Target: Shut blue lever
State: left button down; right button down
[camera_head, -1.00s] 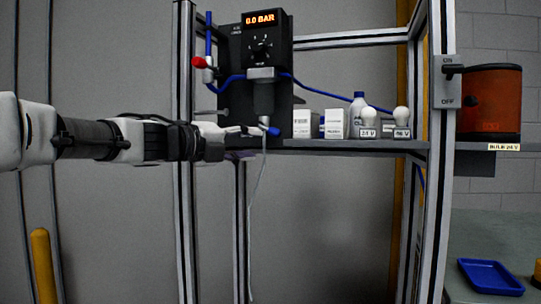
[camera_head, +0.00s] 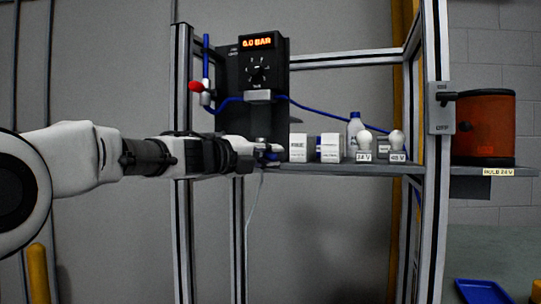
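A dark control box with a lit display reading 0.0 BAR (camera_head: 256,42) stands on the shelf, with a dial below the display. The blue lever (camera_head: 272,156) is at the lower front of the box, mostly hidden by my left gripper (camera_head: 265,150). Only small blue patches show at the fingertips. The gripper reaches in from the left, level with the lever. I cannot tell whether the fingers are closed on it or only around it. My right gripper is not in view.
A red-handled valve (camera_head: 196,86) and blue hose (camera_head: 330,113) are beside the box. White boxes (camera_head: 298,148), a bottle (camera_head: 355,130) and two bulbs (camera_head: 364,147) stand to the right on the shelf. Metal posts (camera_head: 182,110) frame the shelf.

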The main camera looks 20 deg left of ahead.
pick_arm(q)
jog(key=shift+d+r+n+t+h+b, duration=0.15)
jog(key=shift+n+t+b, duration=0.1)
jog(key=shift+n+b, duration=0.35)
jog(key=shift+d+r+n+t+h+b, duration=0.15)
jog(key=shift+n+t+b, duration=0.1)
jog(key=shift+n+b, duration=0.3)
jog(key=shift+a+r+n+t, duration=0.1)
jog(key=shift+r+n+t, duration=0.25)
jog(key=shift+n, duration=0.3)
jog(key=shift+r+n+t, duration=0.25)
jog(key=shift+n, duration=0.15)
jog(key=c, duration=1.1)
grip_release()
jog(key=shift+o, duration=0.2)
jog(key=shift+s, duration=0.1)
